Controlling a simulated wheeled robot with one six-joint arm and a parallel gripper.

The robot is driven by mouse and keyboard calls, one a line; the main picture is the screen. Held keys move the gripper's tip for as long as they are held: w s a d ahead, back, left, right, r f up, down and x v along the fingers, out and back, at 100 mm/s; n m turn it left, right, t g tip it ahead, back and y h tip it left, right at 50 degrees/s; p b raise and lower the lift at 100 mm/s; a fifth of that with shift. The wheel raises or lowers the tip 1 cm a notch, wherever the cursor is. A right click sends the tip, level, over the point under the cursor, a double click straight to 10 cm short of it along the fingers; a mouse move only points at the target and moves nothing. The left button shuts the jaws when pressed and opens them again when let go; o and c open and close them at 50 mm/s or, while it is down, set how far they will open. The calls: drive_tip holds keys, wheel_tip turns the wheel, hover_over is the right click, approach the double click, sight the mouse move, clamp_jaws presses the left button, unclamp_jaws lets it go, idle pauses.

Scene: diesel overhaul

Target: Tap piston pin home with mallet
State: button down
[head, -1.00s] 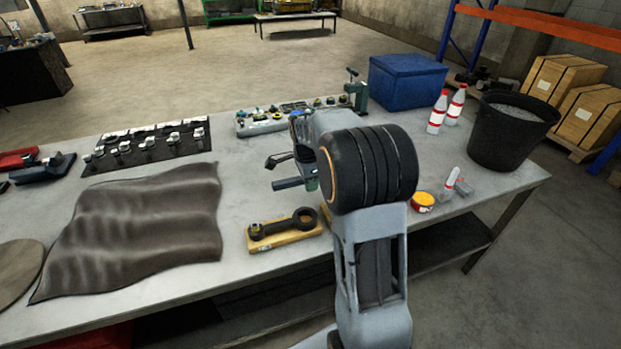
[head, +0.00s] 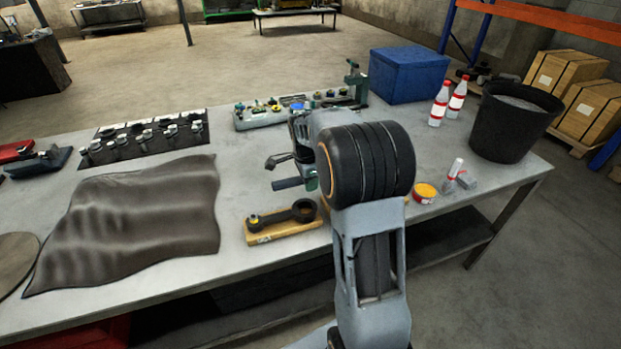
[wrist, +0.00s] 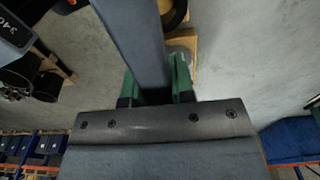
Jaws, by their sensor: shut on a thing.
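My gripper (wrist: 154,80) shows its two green fingers in the wrist view, shut on a long grey-blue bar (wrist: 132,35) that I take to be the mallet's handle. The mallet's head cannot be made out for sure. In the head view the bar's dark end (head: 286,184) sticks out left of my arm, above the bench. Below it, a dark connecting rod (head: 280,216) lies on a wooden block (head: 283,232), with a small grey and yellow part (head: 254,221) at its left end. I cannot tell whether that part is the piston pin. My wrist hides most of my gripper in the head view.
A brown mat (head: 135,225) lies to the left. A yellow tin (head: 425,193) and a white tube (head: 455,168) stand right of my arm. Farther back are a blue box (head: 408,75), red-and-white bottles (head: 439,104) and a black bucket (head: 512,125). Bare bench lies around the block.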

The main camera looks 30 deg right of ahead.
wheel_tip(320, 180, down, 2)
drive_tip(key=shift+s+a, duration=0.1)
drive_tip(key=shift+a, duration=0.05)
drive_tip(key=shift+f, duration=0.1)
drive_tip(key=shift+r+p, duration=1.55)
drive_tip(key=shift+r, duration=0.8)
drive_tip(key=shift+d+r+y+p, duration=0.25)
drive_tip(key=shift+r+y+p, duration=0.1)
drive_tip(key=shift+y+p, duration=0.1)
drive_tip(key=shift+a+r, duration=0.15)
